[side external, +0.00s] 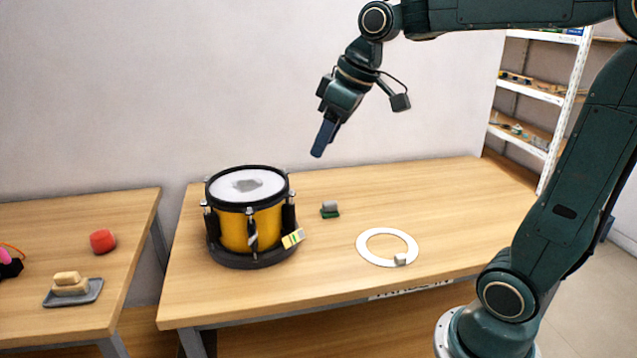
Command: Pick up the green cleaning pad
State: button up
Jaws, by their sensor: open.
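A small green pad (331,214) lies on the wooden table (470,200), just right of the drum. A grey block-like piece (329,205) sits on top of it; I cannot tell whether the two are joined. My gripper (318,153) hangs above and slightly left of the pad in the picture, pointing down and clear of the table. Its fingers are seen nearly edge-on, and nothing shows between them. The gripper is open and apart from the pad.
A yellow drum (237,230) with a black rim stands left of the pad, a striped yellow piece (293,238) at its side. The table's right side is clear.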

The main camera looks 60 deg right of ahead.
jog(key=w+d+f+n, duration=0.1)
jog(key=w+d+f, duration=0.1)
jog(key=w+d, duration=0.35)
jog(key=w+d+f+n+g+y, duration=0.1)
jog(key=w+d+f, duration=0.1)
jog(key=w+d, duration=0.3)
jog(key=w+d+f+n, duration=0.1)
jog(key=w+d+f, duration=0.25)
jog(key=d, duration=0.35)
jog(key=d+f+n+y, duration=0.1)
jog(key=d+f+n, duration=0.2)
jog(key=d+f, duration=1.2)
jog(key=d, duration=0.3)
jog(key=shift+f, duration=0.2)
jog(key=shift+f, duration=0.1)
send_over(329, 202)
jog(key=s+d, duration=0.2)
jog(key=f, duration=0.6)
jog(key=shift+w+a+f, duration=0.1)
jog(key=shift+w+f, duration=0.1)
jog(key=shift+f, duration=0.15)
jog(key=shift+w+a+f, duration=0.15)
jog(key=shift+f, duration=0.4)
